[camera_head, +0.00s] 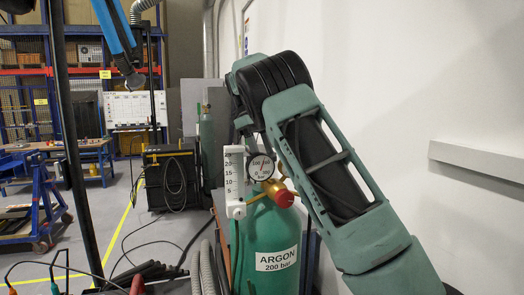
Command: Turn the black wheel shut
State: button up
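A green gas cylinder (272,235) labelled "ARGON 200 bar" stands upright in the lower middle. Its brass regulator (262,195) carries a round gauge (261,167), a white flow tube with a scale (235,180) and a red knob (285,199). I cannot make out a black wheel; the top of the cylinder is partly covered by the gauge and by my arm. My green and black arm rises from the lower right and bends above and behind the gauge. My gripper is not visible; the far end of the arm is hidden behind its own links.
A white wall with a grey ledge (475,158) is close on the right. Hoses (208,265) and black rods (150,272) lie left of the cylinder. A black cabinet (170,178) and another green cylinder (206,150) stand behind. Open floor with a yellow line (120,232) is at left.

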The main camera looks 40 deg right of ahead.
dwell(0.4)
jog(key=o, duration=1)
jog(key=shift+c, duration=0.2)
